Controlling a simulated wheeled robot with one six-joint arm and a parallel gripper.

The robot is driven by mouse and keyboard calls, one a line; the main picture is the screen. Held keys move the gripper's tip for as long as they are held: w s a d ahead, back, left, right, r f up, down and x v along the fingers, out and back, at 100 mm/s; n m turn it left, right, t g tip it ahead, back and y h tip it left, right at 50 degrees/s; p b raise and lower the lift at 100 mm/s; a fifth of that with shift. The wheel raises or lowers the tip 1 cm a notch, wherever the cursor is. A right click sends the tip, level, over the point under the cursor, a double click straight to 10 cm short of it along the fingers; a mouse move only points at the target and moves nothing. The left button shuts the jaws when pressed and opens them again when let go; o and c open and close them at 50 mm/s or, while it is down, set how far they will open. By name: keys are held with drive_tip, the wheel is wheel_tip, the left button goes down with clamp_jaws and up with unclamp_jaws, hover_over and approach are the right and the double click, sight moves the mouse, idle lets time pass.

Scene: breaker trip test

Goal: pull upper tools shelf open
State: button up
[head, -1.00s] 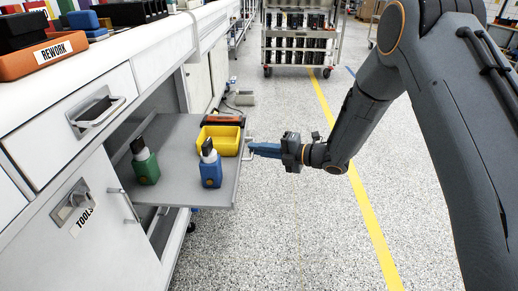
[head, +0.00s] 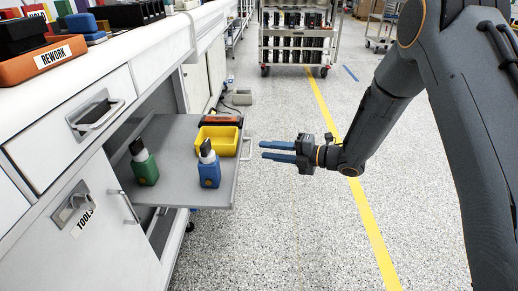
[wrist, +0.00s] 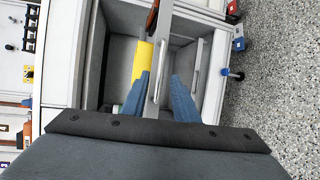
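The upper tools shelf (head: 178,190) is a grey pull-out tray, standing well out of the white cabinet. A metal handle (head: 248,148) is on its outer edge. On the shelf are a green bottle (head: 144,166), a blue bottle (head: 208,168), and a yellow bin (head: 217,140). My gripper (head: 278,151) is open and empty, to the right of the handle and apart from it. In the wrist view the blue fingers (wrist: 160,100) are spread, with the shelf's front edge and handle beyond them.
The cabinet door labelled TOOLS (head: 85,225) is below the counter, with a closed-looking drawer (head: 75,125) above it. An orange REWORK box (head: 45,58) sits on the counter. A wheeled rack (head: 298,38) stands far back. Speckled floor right of the shelf is clear.

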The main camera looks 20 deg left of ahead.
drive_tip(key=shift+s+d+r, duration=0.1)
drive_tip(key=shift+d+r, duration=0.05)
drive_tip(key=shift+d, duration=0.55)
drive_tip(key=shift+s+d+r, duration=0.1)
drive_tip(key=shift+d, duration=0.55)
